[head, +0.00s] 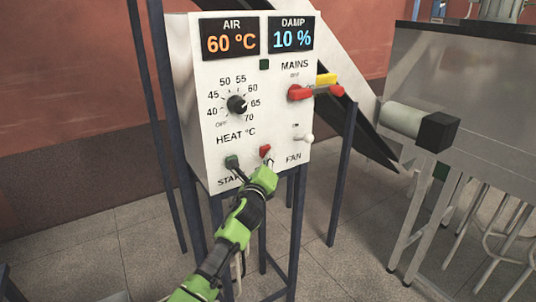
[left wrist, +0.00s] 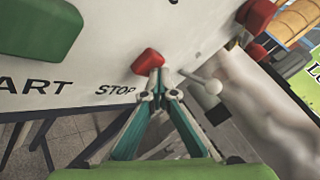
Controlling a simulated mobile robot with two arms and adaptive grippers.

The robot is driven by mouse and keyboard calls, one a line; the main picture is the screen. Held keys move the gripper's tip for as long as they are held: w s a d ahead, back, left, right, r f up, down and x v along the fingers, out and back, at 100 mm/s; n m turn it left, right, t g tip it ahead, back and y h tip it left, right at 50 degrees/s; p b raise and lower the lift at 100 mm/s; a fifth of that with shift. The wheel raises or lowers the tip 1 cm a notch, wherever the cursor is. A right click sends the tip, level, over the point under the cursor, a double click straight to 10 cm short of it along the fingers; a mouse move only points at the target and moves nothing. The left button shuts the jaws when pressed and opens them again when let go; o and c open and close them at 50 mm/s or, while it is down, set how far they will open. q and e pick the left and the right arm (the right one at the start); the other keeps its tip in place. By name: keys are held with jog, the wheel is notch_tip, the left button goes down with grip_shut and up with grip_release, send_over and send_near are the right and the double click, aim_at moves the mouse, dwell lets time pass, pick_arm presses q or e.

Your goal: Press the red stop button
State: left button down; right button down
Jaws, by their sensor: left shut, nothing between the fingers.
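The red stop button (head: 265,149) sits low on the white control panel (head: 210,90), right of the green start button (head: 231,161). In the left wrist view the red button (left wrist: 147,61) stands out from the panel above the word STOP. My left gripper (head: 269,160) is shut and empty, just below the red button in the head view. In the left wrist view its closed fingertips (left wrist: 158,72) overlap the button's lower right edge. I cannot tell whether they touch it. My right gripper is not in view.
The white fan switch (head: 307,138) and red mains handle (head: 301,92) are on the panel's right side. A heat dial (head: 237,104) is above the buttons. A grey metal machine (head: 470,90) stands at the right. Dark legs stand under the panel.

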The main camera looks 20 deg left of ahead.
pick_arm(q)
jog(key=shift+s+d, duration=0.65)
jog(key=shift+d, duration=0.05)
jog(key=shift+d, duration=0.1)
jog(key=s+d, duration=0.1)
jog(key=d, duration=0.1)
jog(key=s+d+p, duration=0.1)
jog(key=s, duration=0.1)
jog(key=shift+d, duration=0.4)
dwell(0.7)
